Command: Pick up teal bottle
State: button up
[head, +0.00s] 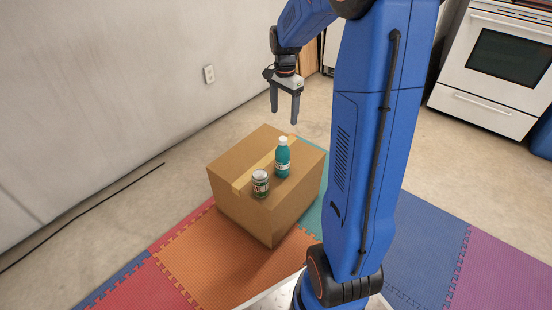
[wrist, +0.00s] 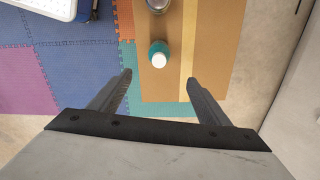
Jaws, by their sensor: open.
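The teal bottle (head: 282,159) has a white cap and a pale label. It stands upright on a brown cardboard box (head: 240,204), close beside a small can (head: 260,183). My gripper (head: 284,115) is open and empty, pointing down, above the box and apart from the bottle. In the wrist view the bottle (wrist: 158,56) shows from above, beyond the fingertips and between their lines. The can (wrist: 158,5) is partly cut off at the top edge there. My gripper's fingers (wrist: 160,78) are spread wide with nothing between them.
The box stands on coloured foam mats (head: 195,262), with tape along its top. A bare wall (head: 100,110) with an outlet (head: 209,74) is at the left. A white oven (head: 495,65) is at the far right. My blue arm hides part of the floor.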

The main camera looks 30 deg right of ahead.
send_near(283, 147)
jog(key=f, duration=0.2)
jog(key=w+f, duration=0.1)
jog(key=f, duration=0.1)
jog(key=d+f, duration=0.1)
jog(key=shift+w+f, duration=0.25)
jog(key=shift+f, duration=0.15)
jog(key=shift+s+a+f, duration=0.1)
jog(key=shift+a+f, duration=0.05)
jog(key=shift+f, duration=2.55)
jog(key=shift+c, duration=0.7)
jog(key=c, duration=1.7)
jog(key=shift+o, duration=0.2)
